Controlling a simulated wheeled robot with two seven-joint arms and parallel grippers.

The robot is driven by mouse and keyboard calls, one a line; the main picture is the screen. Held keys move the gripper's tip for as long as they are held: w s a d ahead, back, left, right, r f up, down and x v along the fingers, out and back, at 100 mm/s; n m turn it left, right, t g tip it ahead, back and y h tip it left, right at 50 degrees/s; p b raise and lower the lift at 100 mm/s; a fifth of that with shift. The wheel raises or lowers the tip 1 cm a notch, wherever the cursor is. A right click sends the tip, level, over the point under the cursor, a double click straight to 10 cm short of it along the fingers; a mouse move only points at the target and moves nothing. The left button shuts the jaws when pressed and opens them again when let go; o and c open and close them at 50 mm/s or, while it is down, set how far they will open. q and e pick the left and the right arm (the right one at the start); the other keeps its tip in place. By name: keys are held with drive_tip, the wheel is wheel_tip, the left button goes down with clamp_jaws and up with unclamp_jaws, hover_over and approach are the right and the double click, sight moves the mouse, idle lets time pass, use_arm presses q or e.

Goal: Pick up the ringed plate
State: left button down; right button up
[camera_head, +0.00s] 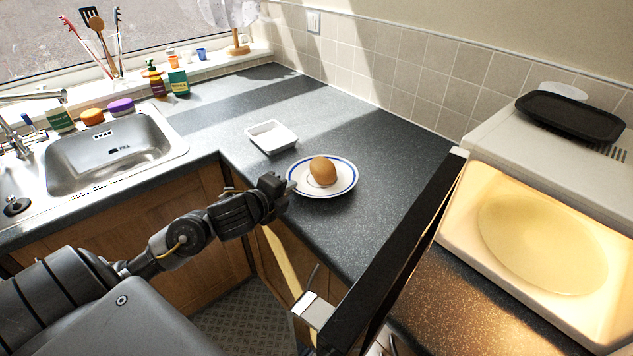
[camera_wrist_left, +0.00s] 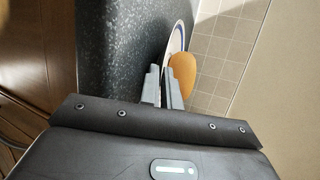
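The ringed plate (camera_head: 342,186) is white with a blue ring and lies flat on the dark counter, a brown egg-shaped item (camera_head: 322,170) on it. My left gripper (camera_head: 288,187) is at the plate's left rim. In the left wrist view, the fingers (camera_wrist_left: 164,88) are close together with the rim of the plate (camera_wrist_left: 176,40) running between them, and the brown item (camera_wrist_left: 183,72) shows just beyond. The exact contact is partly hidden by the fingers. My right gripper is not in view.
A small white dish (camera_head: 272,138) stands behind the plate. A lit, open microwave (camera_head: 610,250) is at the right, with a dark tray (camera_head: 570,117) on top. Its dark door edge (camera_head: 400,250) stands right of the plate. The sink (camera_head: 110,155) is left; the back counter is mostly clear.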

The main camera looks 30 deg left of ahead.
use_arm(q)
drive_tip(key=shift+r+p, duration=0.3)
drive_tip(key=shift+r, duration=0.3)
wheel_tip(320, 180, up, 2)
drive_tip(key=shift+a+r+p, duration=0.1)
drive_tip(key=shift+r+p, duration=0.05)
drive_tip(key=shift+p, duration=0.4)
drive_tip(key=s+d+r+p, duration=0.2)
drive_tip(key=s+r+p, duration=0.7)
drive_tip(key=s+p, duration=0.4)
drive_tip(key=p, duration=0.4)
drive_tip(key=shift+s+d+r, duration=0.15)
drive_tip(key=shift+s+r, duration=0.1)
drive_tip(key=shift+s, duration=0.15)
drive_tip(key=shift+d, duration=0.1)
